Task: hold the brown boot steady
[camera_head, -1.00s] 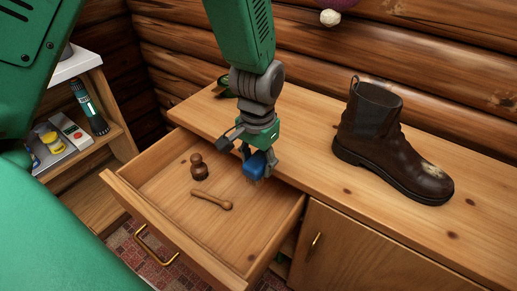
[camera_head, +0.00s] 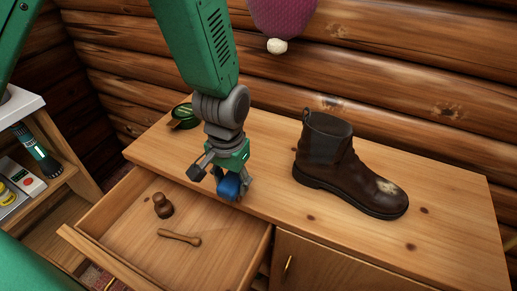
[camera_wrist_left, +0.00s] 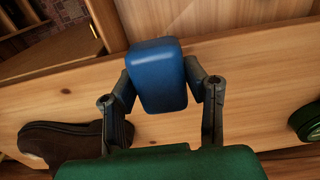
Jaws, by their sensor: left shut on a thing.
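The brown boot (camera_head: 325,165) stands upright on the wooden cabinet top, toe to the right, with a pale scuffed patch on the toe. Its dark form also shows at the lower left of the left wrist view (camera_wrist_left: 60,143). My left gripper (camera_head: 231,186) is to the left of the boot, apart from it, near the back right of the open drawer. It is shut on a blue block-like thing (camera_wrist_left: 158,75), held between both fingers. Its underside is hidden now. My right gripper is not in view, and nothing holds the boot.
The open drawer (camera_head: 118,204) holds a brown wooden knob-like piece (camera_head: 162,206) and a wooden bone-shaped stick (camera_head: 180,238). A round green tin (camera_head: 184,116) sits at the cabinet's back left. A shelf with a flashlight (camera_head: 37,150) stands at left. The cabinet top right of the boot is clear.

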